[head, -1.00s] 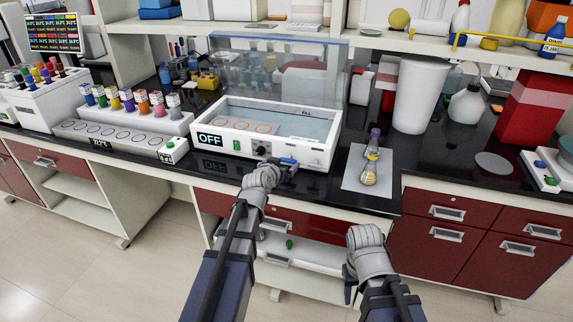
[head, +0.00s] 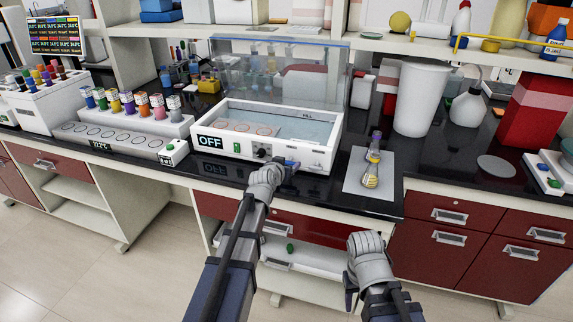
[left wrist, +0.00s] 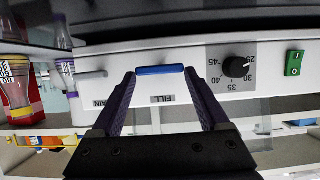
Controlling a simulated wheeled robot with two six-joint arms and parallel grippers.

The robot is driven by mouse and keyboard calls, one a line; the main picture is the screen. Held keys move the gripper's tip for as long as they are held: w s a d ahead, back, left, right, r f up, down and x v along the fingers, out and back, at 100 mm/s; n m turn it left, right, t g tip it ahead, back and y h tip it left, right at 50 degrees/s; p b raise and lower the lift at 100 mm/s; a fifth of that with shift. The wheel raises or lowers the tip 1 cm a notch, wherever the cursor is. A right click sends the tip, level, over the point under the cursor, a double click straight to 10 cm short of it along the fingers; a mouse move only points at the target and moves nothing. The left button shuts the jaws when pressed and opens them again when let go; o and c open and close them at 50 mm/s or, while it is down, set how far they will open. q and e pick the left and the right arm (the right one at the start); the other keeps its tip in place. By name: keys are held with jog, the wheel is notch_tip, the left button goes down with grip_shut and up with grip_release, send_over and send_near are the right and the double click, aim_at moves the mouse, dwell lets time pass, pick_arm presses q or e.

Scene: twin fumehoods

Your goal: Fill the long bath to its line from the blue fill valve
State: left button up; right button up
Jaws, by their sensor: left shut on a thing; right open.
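The long bath (head: 217,149) is a white open tank on the bench. Its front has an OFF display, a green switch and a dial. A FILL mark shows high on its inner back wall, and clear bluish liquid covers the ringed floor; its exact level is hard to tell. The blue fill valve (left wrist: 160,70) is a short bar above an upside-down FILL label in the left wrist view. My left gripper (head: 284,164) is at the bath's front right, its fingers (left wrist: 162,76) shut on the valve bar. My right gripper (head: 366,246) is low before the drawers, its fingers mostly hidden.
A pale drain lever (left wrist: 92,75) sits beside the fill valve. A flask (head: 371,176) with yellow liquid stands on a grey mat (head: 356,186) right of the bath. A rack of colored bottles (head: 130,122) stands left. A clear shield (head: 285,65) rises behind the bath.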

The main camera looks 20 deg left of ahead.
pick_arm(q)
jog(key=c, duration=0.4)
jog(key=shift+a+n+h, duration=0.2)
jog(key=shift+n+h, duration=0.5)
jog(key=shift+n, duration=0.3)
jog(key=o, duration=1.2)
jog(key=shift+o, duration=0.2)
jog(key=p+v, duration=0.2)
jog(key=v, duration=0.5)
jog(key=shift+s, duration=0.35)
